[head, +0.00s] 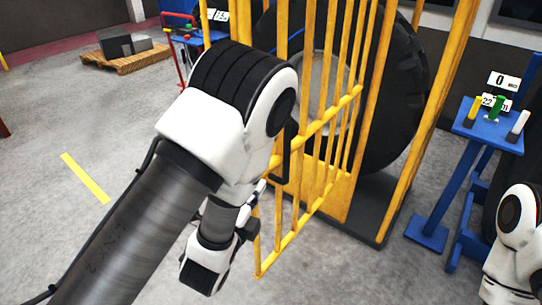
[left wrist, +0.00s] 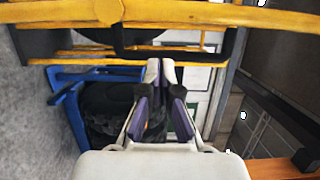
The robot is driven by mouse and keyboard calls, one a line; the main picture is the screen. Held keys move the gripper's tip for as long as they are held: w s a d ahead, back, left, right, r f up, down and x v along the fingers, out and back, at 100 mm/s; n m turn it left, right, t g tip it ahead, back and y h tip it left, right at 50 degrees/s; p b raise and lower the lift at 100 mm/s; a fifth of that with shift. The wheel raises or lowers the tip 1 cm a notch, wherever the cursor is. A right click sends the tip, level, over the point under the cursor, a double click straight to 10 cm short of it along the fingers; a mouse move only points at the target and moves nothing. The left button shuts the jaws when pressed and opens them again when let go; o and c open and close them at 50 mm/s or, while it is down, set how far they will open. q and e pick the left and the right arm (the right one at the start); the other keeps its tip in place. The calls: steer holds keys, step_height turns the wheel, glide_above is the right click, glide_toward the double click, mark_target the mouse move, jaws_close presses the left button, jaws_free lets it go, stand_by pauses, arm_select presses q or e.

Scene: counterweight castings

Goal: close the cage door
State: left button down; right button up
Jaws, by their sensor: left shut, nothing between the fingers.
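The yellow barred cage door (head: 302,222) stands swung out from the cage (head: 412,130), its lower free corner toward me. A black handle (head: 288,152) sits on the door and also shows as a dark loop under a yellow rail in the left wrist view (left wrist: 178,52). My left gripper (left wrist: 160,72) is shut and empty, with its fingertips just below the handle in that view. I cannot tell whether they touch it. In the head view my left arm covers part of the door, and the fingers are mostly hidden. My right gripper is out of view; only part of that arm shows.
A large black tyre (head: 408,105) stands inside the cage. A blue stand (head: 482,132) with coloured handles is at the right. A pallet (head: 128,60) with grey blocks lies at the back left. The floor left of the door is clear around a yellow stripe (head: 85,178).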

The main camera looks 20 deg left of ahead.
mark_target(273, 163)
arm_select(q)
steer(key=w, duration=0.3)
steer(key=w+p, duration=0.1)
steer(key=w, duration=0.2)
steer(key=w+p, duration=0.1)
steer(key=w, duration=0.2)
steer(key=shift+w+d+f, duration=0.15)
steer(key=shift+w+d, duration=0.1)
steer(key=shift+w+f, duration=0.1)
steer(key=shift+w, duration=0.25)
